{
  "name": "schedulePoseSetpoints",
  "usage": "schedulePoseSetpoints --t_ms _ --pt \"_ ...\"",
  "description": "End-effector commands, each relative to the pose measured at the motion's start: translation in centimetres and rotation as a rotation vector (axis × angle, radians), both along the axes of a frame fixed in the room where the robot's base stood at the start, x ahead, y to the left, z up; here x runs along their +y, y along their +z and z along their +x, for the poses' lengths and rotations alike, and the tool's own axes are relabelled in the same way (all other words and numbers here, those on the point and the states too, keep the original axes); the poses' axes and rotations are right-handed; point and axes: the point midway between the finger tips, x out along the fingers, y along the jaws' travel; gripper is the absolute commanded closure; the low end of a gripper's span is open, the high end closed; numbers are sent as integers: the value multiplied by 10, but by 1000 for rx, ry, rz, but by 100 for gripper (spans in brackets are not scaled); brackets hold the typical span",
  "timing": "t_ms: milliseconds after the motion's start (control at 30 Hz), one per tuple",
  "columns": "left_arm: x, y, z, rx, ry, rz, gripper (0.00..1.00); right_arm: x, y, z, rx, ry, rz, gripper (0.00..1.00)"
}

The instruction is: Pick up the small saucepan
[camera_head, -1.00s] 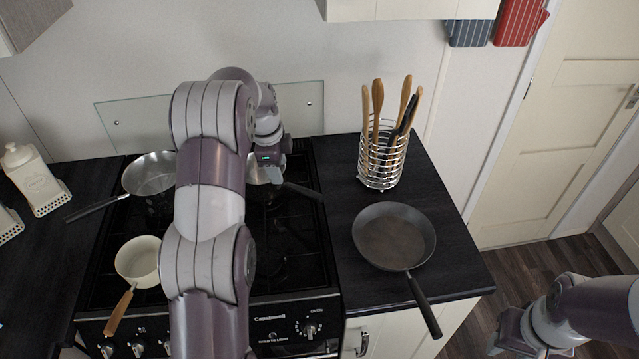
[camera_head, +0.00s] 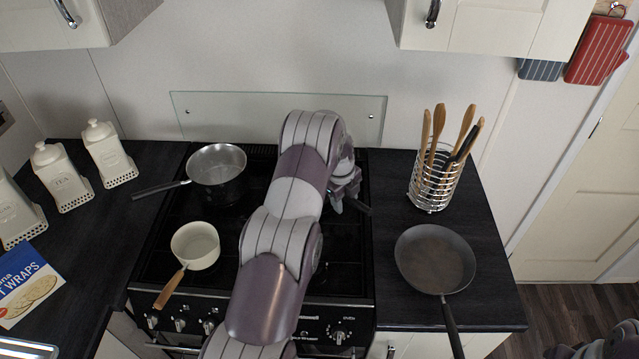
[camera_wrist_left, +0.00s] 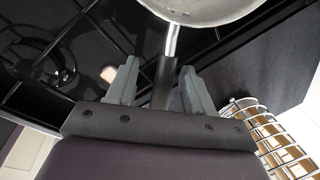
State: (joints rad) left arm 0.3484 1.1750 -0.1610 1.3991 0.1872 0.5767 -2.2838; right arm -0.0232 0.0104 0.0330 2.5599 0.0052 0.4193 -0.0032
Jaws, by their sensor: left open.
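A silver pan (camera_wrist_left: 200,8) with a black handle stands at the back right of the hob; in the head view my arm hides its body and only the handle (camera_head: 358,207) shows. My left gripper (camera_head: 346,196) is open at this handle. In the left wrist view the handle lies between the open fingers (camera_wrist_left: 158,72), with a gap visible on the left side. A small cream saucepan (camera_head: 195,246) with a wooden handle stands at the front left of the hob.
Another silver saucepan (camera_head: 217,166) stands at the back left of the hob. A dark frying pan (camera_head: 434,260) and a wire utensil holder (camera_head: 436,180) stand on the right worktop. White canisters (camera_head: 108,153) and a wraps packet (camera_head: 25,285) are at left. A glass splashback (camera_head: 230,115) stands behind.

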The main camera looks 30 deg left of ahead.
Motion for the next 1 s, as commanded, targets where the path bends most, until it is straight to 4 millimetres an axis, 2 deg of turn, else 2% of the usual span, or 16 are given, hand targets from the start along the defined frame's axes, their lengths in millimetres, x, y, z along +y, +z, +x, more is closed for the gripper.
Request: schedulePoseSetpoints --t_ms 200,233,367,400,767,867,1000 --pt "0 -3 1 -3 -1 1 48 0 0 0 1 0 0 57" --pt "0 -3 1 -3 -1 1 52 0 0 0 1 0 0 57" --pt "0 -3 1 -2 -1 1 94 0 0 0 1 0 0 57" --pt "0 -3 1 -2 0 1 100 0 0 0 1 0 0 57" --pt "0 1 2 -6 0 2 100 0 -3 0 1 0 0 57" --pt "0 10 3 -8 0 3 100 0 -10 0 1 0 0 57" --pt "1 34 3 -11 -1 4 100 0 -24 0 1 0 0 57"
